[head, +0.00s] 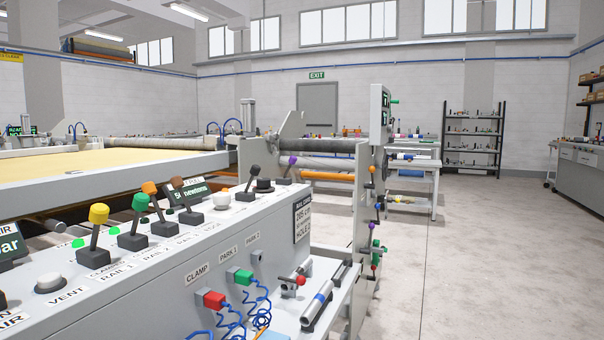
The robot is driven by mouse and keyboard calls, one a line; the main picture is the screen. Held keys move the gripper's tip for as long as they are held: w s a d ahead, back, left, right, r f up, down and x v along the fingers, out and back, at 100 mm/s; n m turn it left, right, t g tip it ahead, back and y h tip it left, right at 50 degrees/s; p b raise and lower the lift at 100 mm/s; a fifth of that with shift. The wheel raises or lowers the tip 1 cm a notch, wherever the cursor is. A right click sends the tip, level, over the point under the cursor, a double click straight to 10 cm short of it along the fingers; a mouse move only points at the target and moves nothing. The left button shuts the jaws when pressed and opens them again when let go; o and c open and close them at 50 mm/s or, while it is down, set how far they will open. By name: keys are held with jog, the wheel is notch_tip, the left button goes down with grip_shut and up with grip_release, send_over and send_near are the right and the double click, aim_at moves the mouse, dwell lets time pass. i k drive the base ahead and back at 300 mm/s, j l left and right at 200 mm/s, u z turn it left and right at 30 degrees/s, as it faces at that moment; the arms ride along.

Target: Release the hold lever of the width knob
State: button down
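A grey control console (160,290) fills the lower left of the head view. A round black knob (264,186) sits between the black and purple levers. I read no width label, so I cannot tell which knob or lever is the task's. My gripper does not show.
Red (214,300) and green (243,277) plugs with coiled blue hoses stick out of the console front, beside CLAMP and PARK labels. An upright grey panel (380,130) with coloured knobs stands beyond its right end. The floor (490,260) at right is clear.

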aim_at(293, 160)
jog(key=i+j, duration=0.15)
jog(key=i, duration=1.2)
